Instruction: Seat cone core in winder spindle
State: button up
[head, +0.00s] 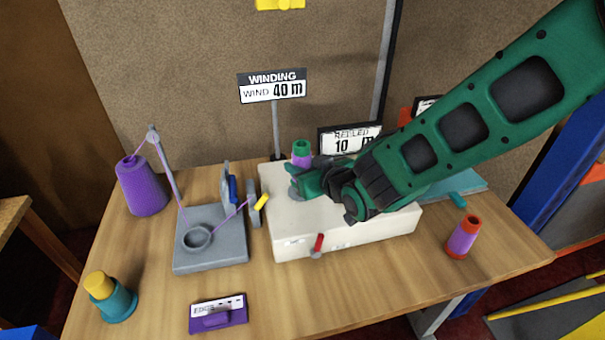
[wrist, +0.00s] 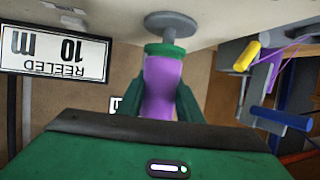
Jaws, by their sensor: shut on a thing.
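The cone core (head: 301,153) is purple with green ends. My gripper (head: 297,182) is shut on it above the cream winder (head: 335,236), toward its back left. In the wrist view, which is upside down, the purple body of the core (wrist: 163,82) is between my two green fingers. Its green lower end faces the winder spindle (wrist: 172,24), a round grey disc on the cream top. A short grey stem shows between disc and core; I cannot tell how far it reaches inside.
A purple and orange cone (head: 463,237) stands on the table at right. Left are a purple yarn cone (head: 142,186), a grey stand (head: 210,250), and a yellow and teal spool (head: 112,297). The "REELED 10 m" display (wrist: 55,50) is close beside my gripper.

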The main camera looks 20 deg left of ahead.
jog(key=shift+f, duration=1.2)
jog(key=shift+f, duration=0.15)
jog(key=o, duration=1)
jog(key=shift+o, duration=0.2)
jog(key=shift+s+d+r, duration=0.1)
jog(key=shift+s+r, duration=0.1)
jog(key=v, duration=1.1)
jog(key=shift+d, duration=0.3)
jog(key=shift+r, duration=0.1)
